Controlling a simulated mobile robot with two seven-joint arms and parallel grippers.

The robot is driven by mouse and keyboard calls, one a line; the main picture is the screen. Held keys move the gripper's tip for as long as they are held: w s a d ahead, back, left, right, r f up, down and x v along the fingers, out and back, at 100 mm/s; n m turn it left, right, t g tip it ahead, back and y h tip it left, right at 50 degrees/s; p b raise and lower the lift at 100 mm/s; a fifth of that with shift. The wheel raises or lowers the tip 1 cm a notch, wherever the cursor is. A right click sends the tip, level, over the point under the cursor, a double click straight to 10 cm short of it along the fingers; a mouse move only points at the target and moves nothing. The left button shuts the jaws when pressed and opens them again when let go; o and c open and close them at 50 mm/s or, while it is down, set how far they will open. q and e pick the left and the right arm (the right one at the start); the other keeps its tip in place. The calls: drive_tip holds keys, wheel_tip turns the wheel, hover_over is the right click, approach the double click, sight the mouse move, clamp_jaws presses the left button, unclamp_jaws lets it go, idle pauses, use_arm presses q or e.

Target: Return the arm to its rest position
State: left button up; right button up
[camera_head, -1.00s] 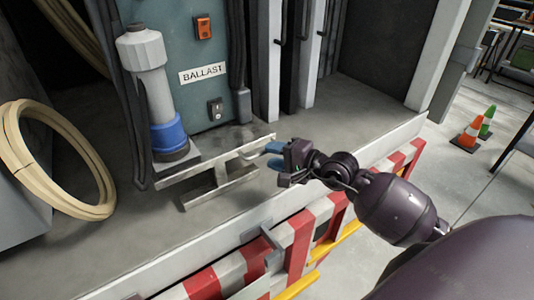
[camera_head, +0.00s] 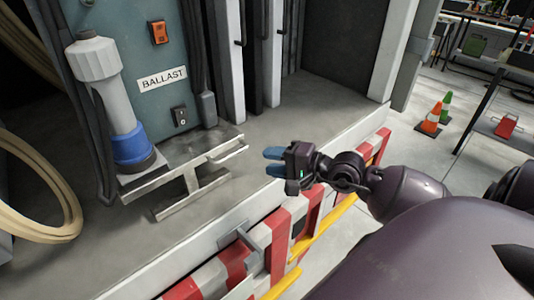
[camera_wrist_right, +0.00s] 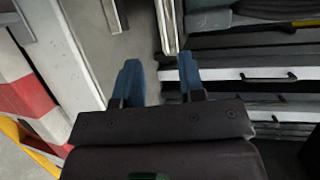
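My right gripper (camera_head: 274,161) reaches in from the right in the head view, above the front edge of the truck bed. Its two blue fingers are apart with nothing between them; the right wrist view also shows this open gap (camera_wrist_right: 160,80). The gripper is clear of the metal stand (camera_head: 190,180) to its left. My left gripper is in neither view.
A grey connector with a blue collar (camera_head: 131,148) stands beside the BALLAST cabinet (camera_head: 150,45). A coiled hose (camera_head: 60,190) lies at left. A red-and-white barrier (camera_head: 285,235) runs along the bed edge. Traffic cones (camera_head: 430,120) stand on the floor at right.

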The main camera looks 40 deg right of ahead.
idle(0.3)
wheel_tip(320, 180, down, 11)
drive_tip(key=s+d+n+t+h, duration=0.25)
drive_tip(key=n+h, duration=0.45)
drive_tip(key=n, duration=2.1)
drive_tip(key=s+a+f+m+g, duration=0.5)
drive_tip(key=s+a+f+m, duration=0.4)
drive_tip(key=s+f+m, duration=0.3)
wheel_tip(320, 180, down, 2)
drive_tip(key=shift+a+f+m+g, duration=0.2)
drive_tip(key=shift+a+m+g, duration=0.15)
drive_tip(key=shift+m, duration=0.15)
